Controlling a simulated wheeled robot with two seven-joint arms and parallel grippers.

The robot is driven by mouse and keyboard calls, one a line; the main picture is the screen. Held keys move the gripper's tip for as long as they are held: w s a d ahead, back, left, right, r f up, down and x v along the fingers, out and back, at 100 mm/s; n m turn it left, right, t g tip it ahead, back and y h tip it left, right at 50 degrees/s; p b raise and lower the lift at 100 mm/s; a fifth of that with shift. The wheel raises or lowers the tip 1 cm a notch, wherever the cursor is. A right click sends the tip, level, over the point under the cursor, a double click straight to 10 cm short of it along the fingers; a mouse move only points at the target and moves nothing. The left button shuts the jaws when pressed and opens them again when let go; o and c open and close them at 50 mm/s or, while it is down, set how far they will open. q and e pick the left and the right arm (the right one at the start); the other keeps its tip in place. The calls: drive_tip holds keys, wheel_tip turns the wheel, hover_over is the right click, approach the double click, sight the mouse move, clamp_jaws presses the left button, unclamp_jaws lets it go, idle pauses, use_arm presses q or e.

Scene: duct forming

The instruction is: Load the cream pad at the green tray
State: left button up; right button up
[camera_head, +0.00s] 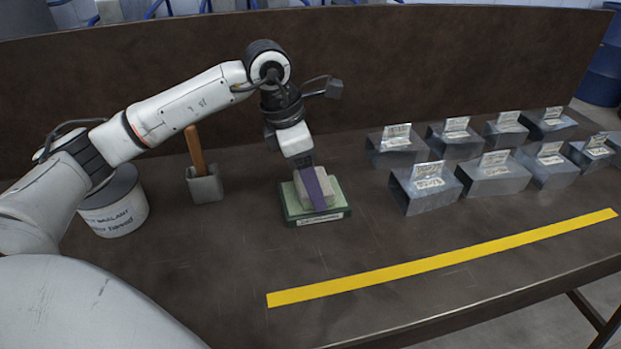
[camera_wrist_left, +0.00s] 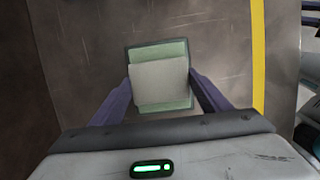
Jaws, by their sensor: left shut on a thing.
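The green tray (camera_head: 298,213) sits on the dark table near its middle, with a label on its front edge. The cream pad (camera_head: 299,188) is at the tray, over its green surface. My left gripper (camera_head: 314,190) points down there, with its purple fingers on either side of the pad, shut on it. In the left wrist view the pad (camera_wrist_left: 160,82) lies between the two fingers (camera_wrist_left: 161,95), and green tray (camera_wrist_left: 158,49) shows behind and in front of it. Whether the pad touches the tray is hard to tell. My right gripper is not in view.
Several grey metal duct pieces (camera_head: 424,188) with labels stand in rows at the right. A yellow strip (camera_head: 440,258) crosses the table's front. A holder (camera_head: 205,187) with a wooden handle (camera_head: 195,150) and a labelled tub (camera_head: 115,207) stand at the left. A dark wall rises behind.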

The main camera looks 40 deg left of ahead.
use_arm(q)
drive_tip(key=shift+r+p, duration=2.65)
drive_tip(key=shift+r, duration=0.85)
